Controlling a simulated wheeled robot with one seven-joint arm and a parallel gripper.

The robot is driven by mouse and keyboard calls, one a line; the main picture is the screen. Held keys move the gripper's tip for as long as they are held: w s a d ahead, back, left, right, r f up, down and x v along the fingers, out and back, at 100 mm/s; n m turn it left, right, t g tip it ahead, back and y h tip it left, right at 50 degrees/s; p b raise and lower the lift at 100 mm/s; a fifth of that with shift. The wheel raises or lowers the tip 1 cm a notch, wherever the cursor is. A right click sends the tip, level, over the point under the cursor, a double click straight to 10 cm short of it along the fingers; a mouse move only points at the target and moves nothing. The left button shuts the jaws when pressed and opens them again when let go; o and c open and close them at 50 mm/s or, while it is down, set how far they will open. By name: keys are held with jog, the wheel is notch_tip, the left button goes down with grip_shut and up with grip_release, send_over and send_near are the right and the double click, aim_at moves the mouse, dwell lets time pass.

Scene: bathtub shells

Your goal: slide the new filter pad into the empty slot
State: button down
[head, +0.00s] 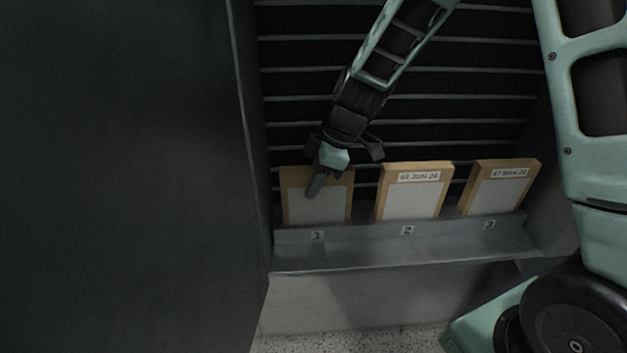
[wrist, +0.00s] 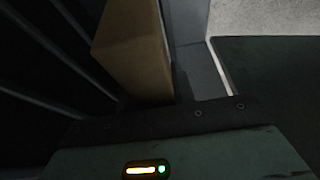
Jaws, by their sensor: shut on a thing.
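A filter pad (head: 333,207) with a tan frame and pale face stands upright behind the tray lip (head: 360,236), above the label "1" (head: 317,236). No date label shows on its visible part. My gripper (head: 316,184) is shut on this pad at its upper edge, one finger lying over its face. In the wrist view a tan pad side (wrist: 135,50) rises close beyond my gripper body. The pad's bottom edge is hidden by the lip, so I cannot tell how deep it sits.
Two similar pads with date labels stand at slot 2 (head: 413,193) and slot 3 (head: 498,189). Dark horizontal louvres (head: 470,80) are behind them. A dark panel (head: 120,180) closes off the left side. Speckled floor (head: 345,342) shows below.

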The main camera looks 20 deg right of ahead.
jog(key=shift+f, duration=0.1)
jog(key=c, duration=1.2)
grip_release()
jog(key=shift+o, duration=0.2)
jog(key=shift+r, duration=0.2)
jog(key=v, duration=1.2)
jog(key=shift+s+a, duration=0.1)
jog(key=s+a+f+m+h, duration=0.1)
jog(key=s+a+m, duration=0.1)
jog(key=s, duration=0.6)
jog(key=s+a+f+m+g+h, duration=0.1)
jog(key=s+a+f+m, duration=0.1)
jog(key=s+a, duration=0.3)
jog(key=s+a+f+m+h, duration=0.1)
jog(key=s+a+f+m, duration=0.1)
jog(key=s, duration=1)
jog(key=shift+a+m+h, duration=0.4)
jog(key=shift+a, duration=0.35)
jog(key=shift+s, duration=0.1)
